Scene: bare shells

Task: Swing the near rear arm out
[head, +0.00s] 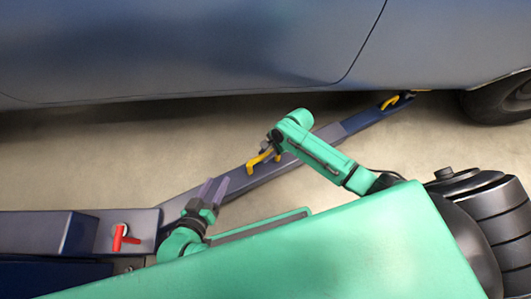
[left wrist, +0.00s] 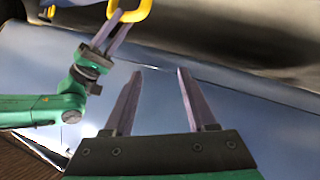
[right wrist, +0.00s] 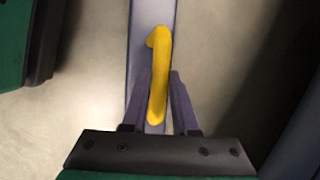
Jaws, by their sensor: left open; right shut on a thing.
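The blue-grey lift arm (head: 235,182) runs from a hinge block at the lower left up to the right, its far end under the car. A yellow handle (head: 262,158) stands on its middle; it also shows in the left wrist view (left wrist: 130,12) and the right wrist view (right wrist: 158,75). My right gripper (head: 272,150) is shut on this handle, its fingers on either side. My left gripper (head: 213,188) is open and empty above the arm, left of the handle; its parted fingers show in the left wrist view (left wrist: 160,72).
The blue-grey car (head: 200,50) hangs over the back, with a wheel (head: 505,98) at the right. A red handle (head: 122,238) sits on the hinge block. Another yellow piece (head: 392,101) is near the arm's far end. Bare floor (head: 100,160) lies on both sides of the arm.

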